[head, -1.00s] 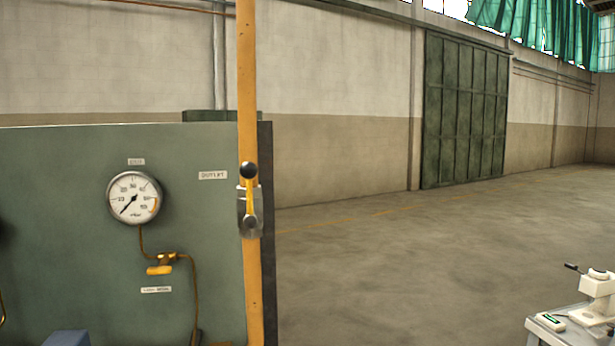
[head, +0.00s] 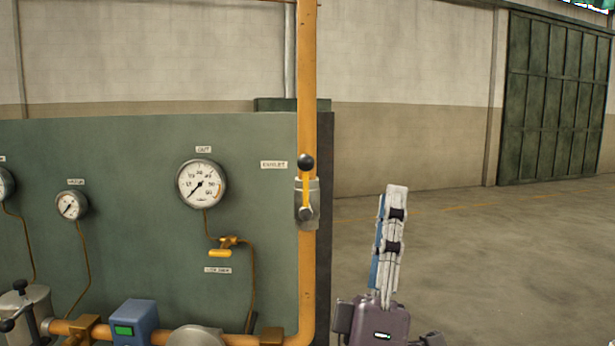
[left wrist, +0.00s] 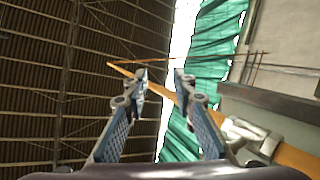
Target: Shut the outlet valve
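The outlet valve (head: 306,214) is a grey body on the upright yellow pipe, beside a small label. Its yellow lever (head: 305,188) points straight up along the pipe and ends in a black knob (head: 305,162). My left gripper (head: 397,190) points up to the right of the valve and is apart from it. The left wrist view shows its two fingers (left wrist: 161,76) spread with nothing between them. There the yellow pipe (left wrist: 292,157) slants behind the fingers, with a grey part, probably the valve body (left wrist: 245,130), at right. My right gripper is not in view.
A green panel (head: 130,155) left of the pipe carries gauges (head: 201,184) and a small yellow-handled valve (head: 220,252). A blue box with a green display (head: 134,323) sits on the lower pipe. The floor (head: 470,260) to the right is open.

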